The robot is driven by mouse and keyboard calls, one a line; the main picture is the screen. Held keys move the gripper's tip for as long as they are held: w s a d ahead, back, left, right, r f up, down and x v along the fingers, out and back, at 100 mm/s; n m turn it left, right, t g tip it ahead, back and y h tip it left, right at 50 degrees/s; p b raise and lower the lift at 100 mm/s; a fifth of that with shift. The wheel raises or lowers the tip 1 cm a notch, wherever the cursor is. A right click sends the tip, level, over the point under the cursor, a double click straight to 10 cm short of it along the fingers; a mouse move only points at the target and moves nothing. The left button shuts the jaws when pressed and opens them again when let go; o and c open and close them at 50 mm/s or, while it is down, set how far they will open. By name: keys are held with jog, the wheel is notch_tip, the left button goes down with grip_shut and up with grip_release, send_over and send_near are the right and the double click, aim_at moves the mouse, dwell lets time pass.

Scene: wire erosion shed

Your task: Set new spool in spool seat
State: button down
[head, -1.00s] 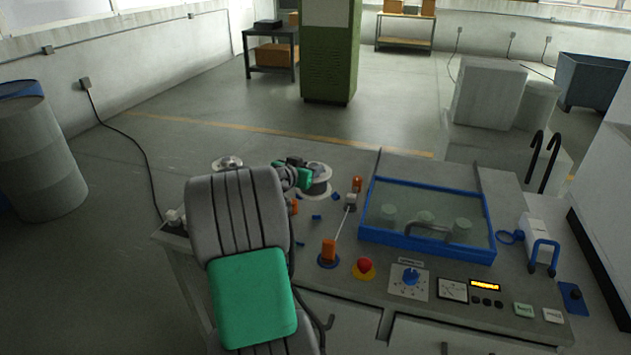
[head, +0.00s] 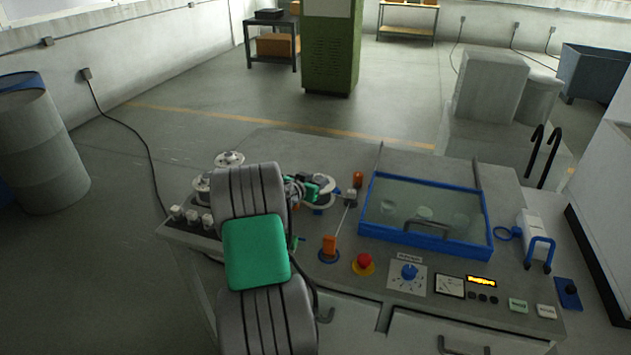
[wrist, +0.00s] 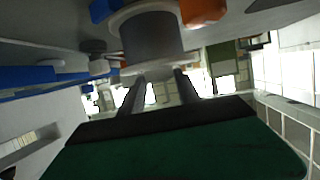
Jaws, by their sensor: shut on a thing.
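A spool with pale flanges and a grey winding (head: 326,191) is at my gripper, over the left-middle part of the machine table. My gripper (head: 316,188) is shut on it, partly hiding it in the head view. In the wrist view the spool's grey barrel (wrist: 152,38) rises just beyond my two fingers (wrist: 162,84). I cannot make out a spool seat under it, or whether the spool touches the table. Another flanged, spool-like part (head: 229,159) stands at the table's back left, and a similar one (head: 202,186) shows left of my arm.
An orange post on a blue base (head: 329,248) and a red button (head: 364,263) are near the gripper. A blue-framed clear cover (head: 425,215) lies to the right, with a control panel (head: 455,288) in front. Small pale fittings (head: 192,217) line the left edge.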

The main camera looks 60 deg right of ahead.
jog(key=c, duration=0.9)
grip_release()
jog(key=shift+o, duration=0.2)
jog(key=shift+r, duration=0.1)
jog(key=shift+r+p, duration=0.2)
jog(key=shift+p, duration=0.25)
jog(key=w+a+r+n+t+y+b, duration=0.1)
jog(key=w+a+r+n+t+y, duration=0.2)
jog(key=a, duration=1.1)
jog(key=w+a+n+y+b, duration=0.1)
jog(key=w+a+n+y, duration=0.2)
jog(key=a, duration=1)
jog(key=w+a+r+n+t+y+b, duration=0.1)
jog(key=w+a+r+n+t+y, duration=0.3)
jog(key=a, duration=1)
jog(key=s+a+f+n+g+y, duration=0.1)
jog(key=s+a+n, duration=0.3)
jog(key=a, duration=0.7)
jog(key=s+a+f+n+g+y, duration=0.1)
jog(key=s+a+n+y, duration=0.2)
jog(key=a, duration=0.9)
jog(key=shift+s+f+n+g, duration=0.25)
jog(key=shift+s+n+g, duration=0.15)
jog(key=shift+s+n, duration=0.4)
